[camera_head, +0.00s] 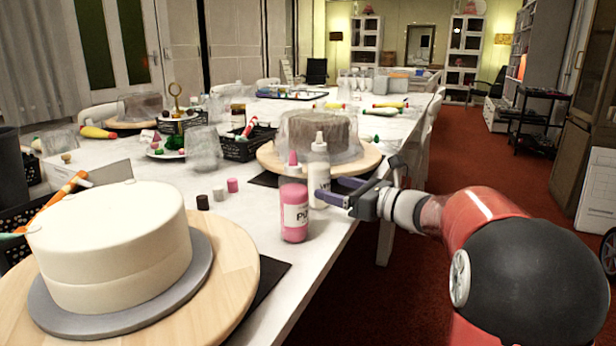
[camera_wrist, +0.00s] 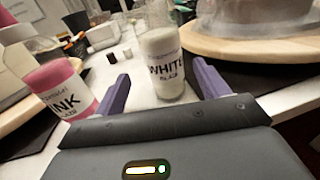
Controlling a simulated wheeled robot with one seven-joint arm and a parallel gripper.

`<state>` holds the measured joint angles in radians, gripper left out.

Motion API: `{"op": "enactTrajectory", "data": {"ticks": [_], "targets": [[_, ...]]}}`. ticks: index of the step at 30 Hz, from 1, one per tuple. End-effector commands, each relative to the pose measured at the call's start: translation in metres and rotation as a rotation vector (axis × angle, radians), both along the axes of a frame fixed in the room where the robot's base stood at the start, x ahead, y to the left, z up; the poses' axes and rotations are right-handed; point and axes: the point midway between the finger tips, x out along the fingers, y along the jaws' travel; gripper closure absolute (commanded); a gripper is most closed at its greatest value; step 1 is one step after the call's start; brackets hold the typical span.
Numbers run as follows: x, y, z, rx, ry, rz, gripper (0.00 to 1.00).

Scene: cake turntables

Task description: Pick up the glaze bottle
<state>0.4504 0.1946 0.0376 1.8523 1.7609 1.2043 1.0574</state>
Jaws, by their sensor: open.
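Two labelled bottles stand upright side by side near the table's right edge. The pink bottle (camera_head: 294,207) has a pink tip and liquid; in the wrist view it (camera_wrist: 62,88) is left of my gripper, outside the left finger. The white glaze bottle (camera_head: 319,172) stands just behind it, its label reading "WHITE" and "GLAZE" in the wrist view (camera_wrist: 165,70). My gripper (camera_head: 331,190) reaches in from the right at bottle height. It is open, and in the wrist view its purple fingers (camera_wrist: 160,88) point to either side of the white bottle. Contact cannot be told.
A white cake (camera_head: 110,240) on a wooden turntable (camera_head: 236,262) fills the front left. A covered dark cake (camera_head: 318,135) on another turntable (camera_head: 370,160) stands close behind the bottles. A black basket (camera_head: 246,146) stands farther back.

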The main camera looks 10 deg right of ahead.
Motion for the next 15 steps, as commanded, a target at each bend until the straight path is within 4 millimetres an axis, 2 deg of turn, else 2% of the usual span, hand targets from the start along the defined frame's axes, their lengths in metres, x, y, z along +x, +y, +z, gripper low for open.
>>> {"op": "enactTrajectory", "data": {"ticks": [10,15], "targets": [[0.026,0.021,0.000,0.004,0.001,0.002,0.26],[0.048,0.036,-0.001,0.004,0.001,0.003,0.26]]}}
